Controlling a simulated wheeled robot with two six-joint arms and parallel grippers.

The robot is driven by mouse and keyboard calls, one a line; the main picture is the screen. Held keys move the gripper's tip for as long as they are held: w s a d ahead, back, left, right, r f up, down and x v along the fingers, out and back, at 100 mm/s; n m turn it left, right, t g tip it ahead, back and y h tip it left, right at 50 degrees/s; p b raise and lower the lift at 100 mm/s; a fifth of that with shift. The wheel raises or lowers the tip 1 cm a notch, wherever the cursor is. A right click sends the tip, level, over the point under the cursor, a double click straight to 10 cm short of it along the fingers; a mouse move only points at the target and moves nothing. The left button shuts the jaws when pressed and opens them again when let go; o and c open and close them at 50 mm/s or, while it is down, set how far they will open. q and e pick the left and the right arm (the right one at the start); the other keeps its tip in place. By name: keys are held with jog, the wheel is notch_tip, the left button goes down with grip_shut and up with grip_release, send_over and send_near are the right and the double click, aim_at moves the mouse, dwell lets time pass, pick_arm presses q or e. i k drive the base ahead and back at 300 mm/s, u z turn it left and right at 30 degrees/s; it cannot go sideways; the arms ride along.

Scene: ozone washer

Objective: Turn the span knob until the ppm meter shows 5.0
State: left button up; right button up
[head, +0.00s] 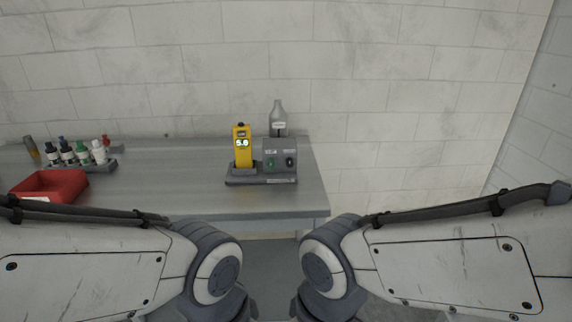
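The yellow ppm meter (243,156) stands upright in a grey dock (245,180) near the right end of the table. Its small lit display appears to read 5.0. Beside it on the right is a grey control box (280,148) with a green knob or button (271,162) and a black knob (290,162). The labels above them are too small to read, so I cannot tell which is the span knob. Both of my arms show in the foreground, well short of the box. Neither gripper is in view.
A grey bottle (278,115) stands behind the box. On the left of the table (185,190) are a red tray (48,186) and a rack of small bottles (75,152). The middle of the table is clear. A tiled wall (400,80) is behind.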

aim_at(288, 161)
jog(key=z, duration=0.05)
jog(key=k, duration=0.6)
jog(key=z, duration=0.25)
jog(key=i, duration=1.45)
jog(key=u, duration=0.3)
